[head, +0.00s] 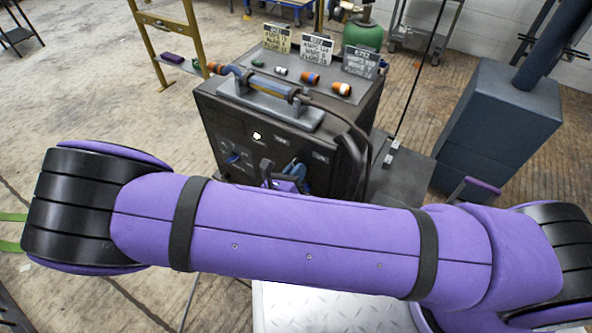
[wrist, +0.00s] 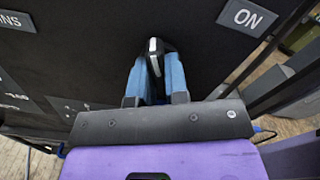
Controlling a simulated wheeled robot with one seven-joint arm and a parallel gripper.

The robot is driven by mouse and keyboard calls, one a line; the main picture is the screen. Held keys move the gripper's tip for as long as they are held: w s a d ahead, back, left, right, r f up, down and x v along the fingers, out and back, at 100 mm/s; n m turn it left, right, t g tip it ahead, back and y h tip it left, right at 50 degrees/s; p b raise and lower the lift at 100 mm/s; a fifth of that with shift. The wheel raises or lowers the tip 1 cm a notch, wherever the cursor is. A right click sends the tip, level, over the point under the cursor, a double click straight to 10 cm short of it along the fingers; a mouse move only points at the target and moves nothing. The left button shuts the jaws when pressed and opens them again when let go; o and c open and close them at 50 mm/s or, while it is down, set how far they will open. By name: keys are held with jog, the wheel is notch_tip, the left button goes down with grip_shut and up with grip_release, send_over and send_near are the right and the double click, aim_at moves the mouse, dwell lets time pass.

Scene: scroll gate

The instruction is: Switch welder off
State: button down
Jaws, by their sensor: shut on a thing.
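The welder (head: 230,120) is a dark box in the middle of the head view, behind my purple arm. In the wrist view its black front panel (wrist: 90,50) fills most of the picture. A dark switch lever with a pale edge (wrist: 153,45) stands out from the panel. My gripper (wrist: 156,70) has its blue fingers shut on this lever, one on each side. An ON label (wrist: 248,17) is on the panel to the right of the lever. In the head view my gripper (head: 294,170) is at the lower front of the welder, and the lever cannot be made out there.
Several small coloured parts and label plates (head: 316,48) are on the welder's top, behind a handle (head: 270,95). A green cylinder (head: 363,35) stands behind. A blue-grey cabinet (head: 500,130) stands at right. A yellow frame (head: 150,45) stands at left. Floor at left is open.

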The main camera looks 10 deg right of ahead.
jog(key=shift+n, duration=1.2)
jog(key=c, duration=1.1)
grip_release()
jog(key=v, duration=1.1)
